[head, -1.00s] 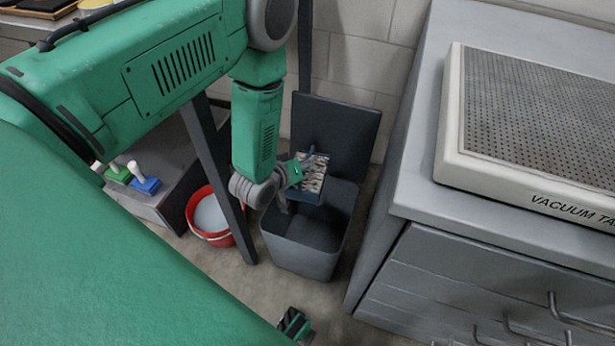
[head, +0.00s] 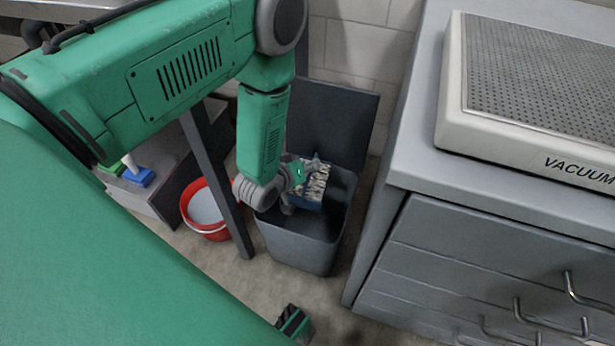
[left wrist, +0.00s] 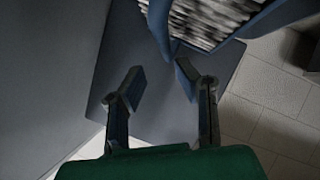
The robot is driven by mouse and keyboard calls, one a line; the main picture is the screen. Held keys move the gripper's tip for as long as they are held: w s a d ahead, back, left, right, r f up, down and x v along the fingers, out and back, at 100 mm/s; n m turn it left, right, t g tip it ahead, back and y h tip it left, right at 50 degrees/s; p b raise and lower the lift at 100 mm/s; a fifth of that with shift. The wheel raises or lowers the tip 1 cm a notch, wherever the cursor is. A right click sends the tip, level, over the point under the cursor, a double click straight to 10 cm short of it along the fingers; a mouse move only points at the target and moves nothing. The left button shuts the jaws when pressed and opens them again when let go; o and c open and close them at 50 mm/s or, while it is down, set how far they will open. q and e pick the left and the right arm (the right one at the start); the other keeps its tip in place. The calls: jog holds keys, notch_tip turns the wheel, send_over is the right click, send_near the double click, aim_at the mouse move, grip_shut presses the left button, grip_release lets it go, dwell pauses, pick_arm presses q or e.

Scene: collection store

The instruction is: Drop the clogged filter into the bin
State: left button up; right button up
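The clogged filter (head: 313,186), a blue-framed panel with dirty grey-white pleats, is tilted at the mouth of the grey bin (head: 297,247). The bin's dark lid (head: 338,112) stands open behind it. My left gripper (head: 301,186) is over the bin's mouth, right beside the filter. In the left wrist view my left gripper (left wrist: 158,80) has its fingers spread with nothing between them. There the filter (left wrist: 212,20) is at the top, past the right fingertip; I cannot tell whether they touch.
A red bucket (head: 204,228) stands left of the bin, behind a dark post (head: 218,180). A grey drawer cabinet (head: 450,250) with a vacuum table (head: 500,128) on top stands close on the right.

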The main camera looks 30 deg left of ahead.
pick_arm(q)
jog(key=shift+d+r, duration=0.1)
jog(key=shift+d, duration=0.25)
jog(key=shift+s+a, duration=0.1)
jog(key=shift+a, duration=0.3)
jog(key=shift+s+a, duration=0.2)
jog(key=shift+s, duration=0.05)
jog(key=v, duration=1.1)
jog(key=shift+d, duration=0.35)
jog(key=shift+d+r, duration=0.1)
jog(key=shift+r, duration=0.05)
